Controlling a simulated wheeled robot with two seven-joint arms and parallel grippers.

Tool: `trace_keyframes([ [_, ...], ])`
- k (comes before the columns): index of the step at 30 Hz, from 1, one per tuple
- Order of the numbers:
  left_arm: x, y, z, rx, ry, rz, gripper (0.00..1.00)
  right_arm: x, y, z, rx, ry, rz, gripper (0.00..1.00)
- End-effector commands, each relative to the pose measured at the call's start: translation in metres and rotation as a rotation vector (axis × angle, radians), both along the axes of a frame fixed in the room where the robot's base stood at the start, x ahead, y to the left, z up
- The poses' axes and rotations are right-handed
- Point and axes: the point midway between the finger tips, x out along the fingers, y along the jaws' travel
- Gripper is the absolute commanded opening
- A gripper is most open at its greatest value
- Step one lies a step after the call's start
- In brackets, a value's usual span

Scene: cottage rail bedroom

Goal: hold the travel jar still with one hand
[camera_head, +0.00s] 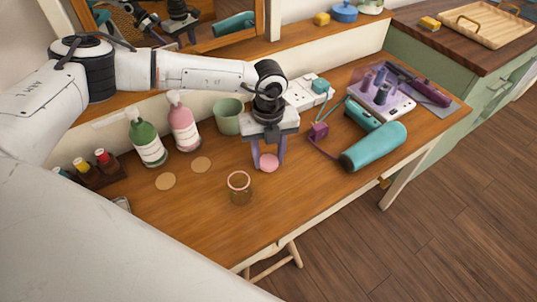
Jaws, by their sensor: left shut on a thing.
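A small clear brownish open jar with a pink rim (239,187), which looks like the travel jar, stands upright on the wooden desk. My left gripper (268,158) points down just behind and to the right of it, apart from it. Its fingers are shut on a small round pink piece (268,163) that looks like a lid, low over the desk. I cannot tell whether this piece touches the desk. No gripper is on the clear jar. My right gripper is not in view.
A green bottle (147,139), a pink bottle (184,123) and a green cup (228,116) stand behind. The desk in front is clear.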

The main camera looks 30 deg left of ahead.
Motion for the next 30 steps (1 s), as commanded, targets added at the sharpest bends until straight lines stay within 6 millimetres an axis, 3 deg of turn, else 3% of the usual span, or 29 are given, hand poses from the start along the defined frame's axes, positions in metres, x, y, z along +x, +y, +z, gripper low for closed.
trace_keyframes([
  [6, 0.0, 0.0, -0.004, 0.001, 0.001, 0.0, 0.11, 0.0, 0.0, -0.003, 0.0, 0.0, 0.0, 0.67],
  [7, 0.0, 0.0, -0.003, 0.0, 0.0, 0.0, 0.42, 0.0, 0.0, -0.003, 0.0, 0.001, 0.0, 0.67],
  [10, 0.0, 0.0, -0.003, 0.001, 0.001, 0.0, 0.57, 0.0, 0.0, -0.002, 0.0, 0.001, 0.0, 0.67],
  [22, 0.0, 0.0, 0.005, -0.001, -0.001, 0.0, 0.57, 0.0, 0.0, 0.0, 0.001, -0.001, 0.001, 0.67],
  [30, 0.001, 0.0, 0.057, -0.002, -0.004, -0.002, 0.57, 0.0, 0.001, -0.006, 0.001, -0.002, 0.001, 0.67],
])
